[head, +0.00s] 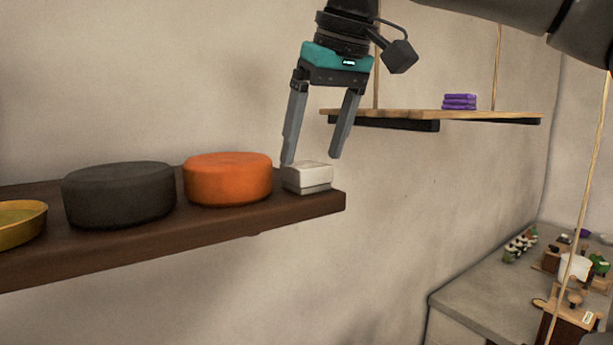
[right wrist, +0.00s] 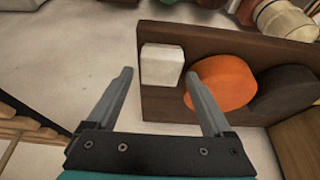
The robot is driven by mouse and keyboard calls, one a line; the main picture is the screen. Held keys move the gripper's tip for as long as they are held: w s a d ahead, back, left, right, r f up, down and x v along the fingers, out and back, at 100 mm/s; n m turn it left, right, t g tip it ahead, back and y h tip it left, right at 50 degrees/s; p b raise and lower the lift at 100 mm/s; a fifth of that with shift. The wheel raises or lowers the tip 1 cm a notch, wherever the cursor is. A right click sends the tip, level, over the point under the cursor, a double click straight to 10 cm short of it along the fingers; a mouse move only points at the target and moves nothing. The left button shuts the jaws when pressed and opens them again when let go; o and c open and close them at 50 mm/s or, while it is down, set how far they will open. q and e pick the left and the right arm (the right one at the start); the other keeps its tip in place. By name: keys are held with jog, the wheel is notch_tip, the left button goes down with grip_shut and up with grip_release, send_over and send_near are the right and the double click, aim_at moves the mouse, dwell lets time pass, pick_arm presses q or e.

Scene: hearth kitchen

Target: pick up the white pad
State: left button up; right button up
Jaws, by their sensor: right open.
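The white pad (head: 307,178) lies at the right end of a dark brown wall shelf (head: 250,223) in the head view. It looks like a small light block with a darker line around its side. It also shows in the right wrist view (right wrist: 162,65), beyond and between the fingertips. My right gripper (head: 311,161) is open and empty, pointing down just above the pad. One fingertip is near the pad's left side and the other is to its right. In the right wrist view the gripper (right wrist: 157,72) also has nothing between its fingers. My left gripper is not in view.
An orange round cushion-like thing (head: 228,180) stands close to the left of the pad. A dark grey one (head: 119,195) and a yellow dish (head: 20,222) are farther left. A wooden shelf (head: 500,115) with a purple stack (head: 459,101) hangs behind right. A cluttered counter (head: 480,290) is below.

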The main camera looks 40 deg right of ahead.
aim_at(309, 165)
jog(key=x, duration=0.3)
jog(key=shift+w+f, duration=0.15)
jog(key=shift+f, duration=0.15)
jog(key=c, duration=1.2)
